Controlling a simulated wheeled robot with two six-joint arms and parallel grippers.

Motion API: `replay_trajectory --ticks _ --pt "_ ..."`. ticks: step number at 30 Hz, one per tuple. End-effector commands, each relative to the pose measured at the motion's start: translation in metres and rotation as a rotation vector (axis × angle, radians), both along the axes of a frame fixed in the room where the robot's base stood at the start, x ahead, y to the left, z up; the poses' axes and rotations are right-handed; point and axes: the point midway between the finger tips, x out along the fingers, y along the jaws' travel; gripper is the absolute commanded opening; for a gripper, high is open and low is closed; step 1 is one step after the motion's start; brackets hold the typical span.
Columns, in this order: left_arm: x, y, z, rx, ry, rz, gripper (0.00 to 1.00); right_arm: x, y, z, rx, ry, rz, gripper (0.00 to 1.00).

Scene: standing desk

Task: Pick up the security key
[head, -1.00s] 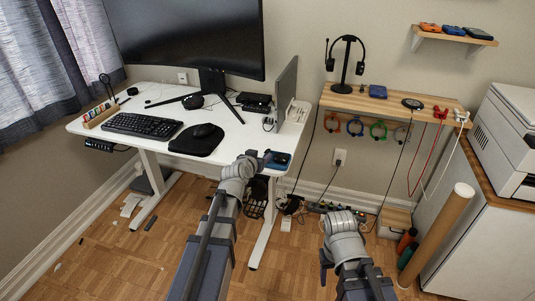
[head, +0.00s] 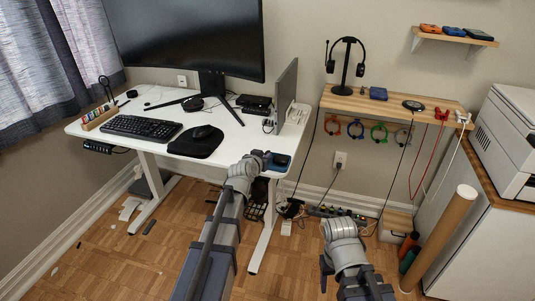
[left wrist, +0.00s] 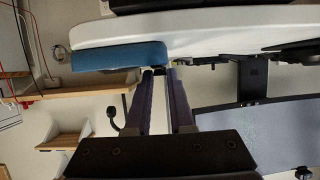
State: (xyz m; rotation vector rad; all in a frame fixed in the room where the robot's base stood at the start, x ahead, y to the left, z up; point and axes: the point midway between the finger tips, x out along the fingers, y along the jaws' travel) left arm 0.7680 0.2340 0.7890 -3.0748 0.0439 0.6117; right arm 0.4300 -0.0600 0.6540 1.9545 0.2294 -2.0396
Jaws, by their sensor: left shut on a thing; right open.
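My left gripper (left wrist: 160,72) is at the right front corner of the white desk, with its fingers close together. A small dark thing, which I take for the security key (left wrist: 160,68), is between its fingertips and mostly hidden. In the head view the left gripper (head: 262,157) is beside a blue tray-like object with a dark top (head: 281,161), and the key cannot be made out there. The blue object also shows in the left wrist view (left wrist: 118,57), right beside the fingertips. My right gripper (head: 325,272) is open, low over the floor and away from the desk.
A wooden shelf (head: 350,104) with a headset stand is to the right. Cables and a power strip lie on the floor below.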

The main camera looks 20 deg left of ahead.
Motion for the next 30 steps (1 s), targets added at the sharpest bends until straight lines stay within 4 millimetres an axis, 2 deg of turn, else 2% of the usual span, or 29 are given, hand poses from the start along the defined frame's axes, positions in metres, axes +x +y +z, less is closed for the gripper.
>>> replay_trajectory --ticks 19,23,30 --pt "0.000 0.000 0.005 0.000 0.000 0.000 0.00 0.000 0.000 0.005 0.000 0.000 0.000 0.59" --pt "0.000 0.000 0.014 0.000 0.000 0.000 0.00 0.000 0.000 0.014 0.000 0.000 0.000 0.59" --pt "0.000 0.000 0.046 0.000 0.000 0.000 0.00 0.000 0.000 0.046 0.000 0.000 0.000 0.59"
